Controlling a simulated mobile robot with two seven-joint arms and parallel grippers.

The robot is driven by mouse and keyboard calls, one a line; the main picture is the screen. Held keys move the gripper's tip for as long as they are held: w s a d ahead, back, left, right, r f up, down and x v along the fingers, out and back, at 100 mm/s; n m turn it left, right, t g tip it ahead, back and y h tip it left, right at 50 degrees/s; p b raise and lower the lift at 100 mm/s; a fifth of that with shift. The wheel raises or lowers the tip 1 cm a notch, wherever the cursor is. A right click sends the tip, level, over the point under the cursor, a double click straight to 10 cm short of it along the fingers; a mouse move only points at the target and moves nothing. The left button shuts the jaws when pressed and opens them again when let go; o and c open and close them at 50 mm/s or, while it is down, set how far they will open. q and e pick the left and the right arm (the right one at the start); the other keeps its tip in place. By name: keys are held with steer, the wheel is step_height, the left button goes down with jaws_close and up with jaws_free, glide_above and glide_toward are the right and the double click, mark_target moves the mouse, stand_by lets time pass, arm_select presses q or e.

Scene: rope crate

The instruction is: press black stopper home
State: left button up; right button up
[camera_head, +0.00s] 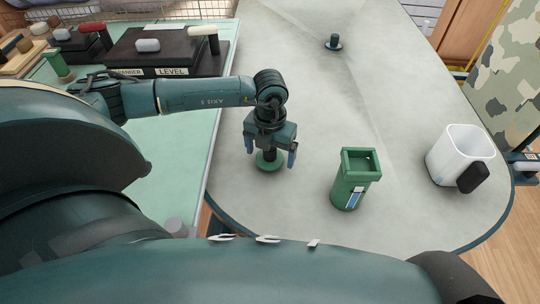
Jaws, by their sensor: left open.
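The black stopper (270,154) stands upright on the grey table, low between the fingers of my left gripper (270,152). A round green base (268,165) shows around its foot. My left gripper points down over the stopper with its fingers apart, one on each side. Whether a finger touches the stopper cannot be told, and its top is hidden by the gripper. How deep the stopper sits in the green base is not clear. My right gripper is not in view.
A green square-mouthed container (345,190) stands right of my left gripper. A white mug (450,155) with a black part stands farther right. A small dark green knobbed piece (333,42) is at the back. The table between is clear. A black case (165,60) lies left.

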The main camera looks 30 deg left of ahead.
arm_select(q)
steer(key=c, duration=1.1)
steer(key=shift+r, duration=0.1)
steer(key=shift+c, duration=0.2)
step_height(320, 180, up, 10)
steer(key=shift+f, duration=0.1)
stand_by(0.4)
